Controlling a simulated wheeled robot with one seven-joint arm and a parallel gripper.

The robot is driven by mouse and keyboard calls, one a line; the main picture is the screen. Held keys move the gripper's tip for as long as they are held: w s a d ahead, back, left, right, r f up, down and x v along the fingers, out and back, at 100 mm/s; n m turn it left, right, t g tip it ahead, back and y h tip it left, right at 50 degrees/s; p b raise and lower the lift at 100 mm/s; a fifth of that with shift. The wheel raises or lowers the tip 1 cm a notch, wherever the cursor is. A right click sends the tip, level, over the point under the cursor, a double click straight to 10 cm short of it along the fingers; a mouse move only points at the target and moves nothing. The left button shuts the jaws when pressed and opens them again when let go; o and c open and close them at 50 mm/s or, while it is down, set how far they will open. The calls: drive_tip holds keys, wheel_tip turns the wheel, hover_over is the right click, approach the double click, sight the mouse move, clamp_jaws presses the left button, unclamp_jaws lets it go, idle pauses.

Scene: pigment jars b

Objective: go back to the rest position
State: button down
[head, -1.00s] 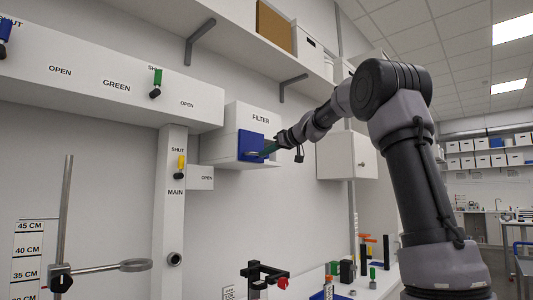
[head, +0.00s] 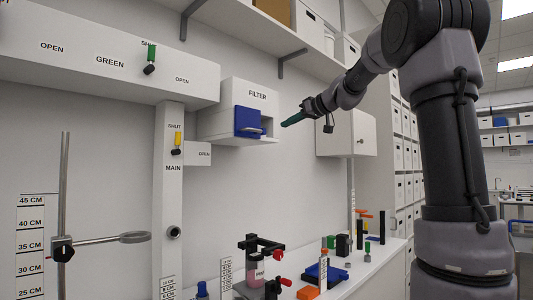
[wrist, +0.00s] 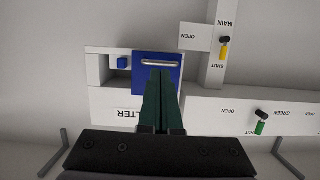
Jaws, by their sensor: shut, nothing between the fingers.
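My gripper (head: 292,120) is shut and empty in the head view, in the air to the right of the filter box. Its dark green fingers (wrist: 162,88) also show shut in the wrist view, where they overlap the blue panel in the picture. The white filter box (head: 248,94) is on the wall, with a blue panel (head: 247,121) that has a metal handle (head: 252,130). In the head view the fingertips are clear of the handle. In the wrist view a small blue block (wrist: 123,62) shows in an opening beside the panel.
A white cabinet (head: 347,135) is on the wall right of my gripper. Below, a bench (head: 385,258) holds clamps, jars and small blocks. A ring stand (head: 66,200) is at the left. Green (head: 150,60) and yellow (head: 177,142) valve levers are on white housings. A shelf runs above.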

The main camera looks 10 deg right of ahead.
drive_tip(key=shift+s, duration=0.1)
drive_tip(key=s+d+f+m+g+h, duration=0.1)
drive_tip(key=s+f+m, duration=0.4)
drive_tip(key=s+f, duration=0.8)
drive_tip(key=s+f+m+g+h, duration=0.3)
drive_tip(key=s+f+m+h, duration=0.3)
drive_tip(key=s+f, duration=0.8)
drive_tip(key=s, duration=0.6)
drive_tip(key=shift+d+g, duration=0.3)
drive_tip(key=shift+d, duration=0.05)
